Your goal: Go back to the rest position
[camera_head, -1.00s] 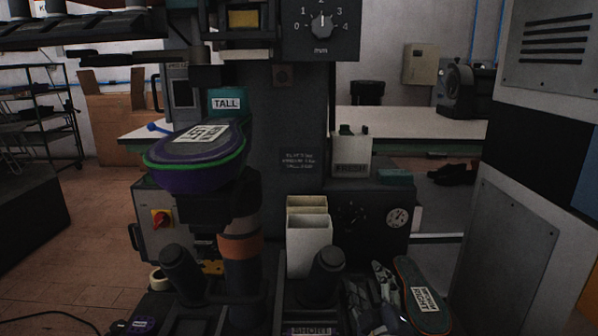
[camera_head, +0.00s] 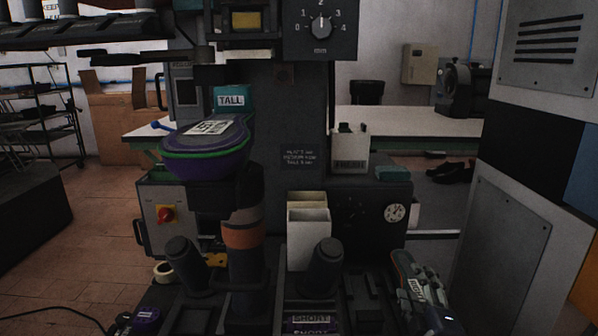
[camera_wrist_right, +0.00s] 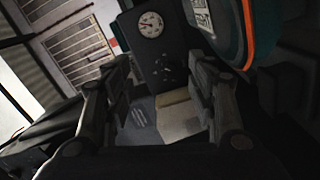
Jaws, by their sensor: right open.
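My right gripper (camera_head: 430,284) is at the lower right of the head view, over the dark sole with an orange edge (camera_head: 402,262), and covers part of it. In the right wrist view its two fingers (camera_wrist_right: 162,100) stand apart with nothing between them. The teal and orange edge of the sole (camera_wrist_right: 236,30) shows at the upper right there, outside the fingers. I cannot tell whether the gripper touches it. My left gripper is not in view.
The heel press carries a purple-and-green form (camera_head: 205,165) at centre left. White bins (camera_head: 308,240) and dark posts (camera_head: 325,265) stand left of my right gripper. A gauge (camera_head: 395,212) is behind it. A grey cabinet (camera_head: 495,255) stands at the right.

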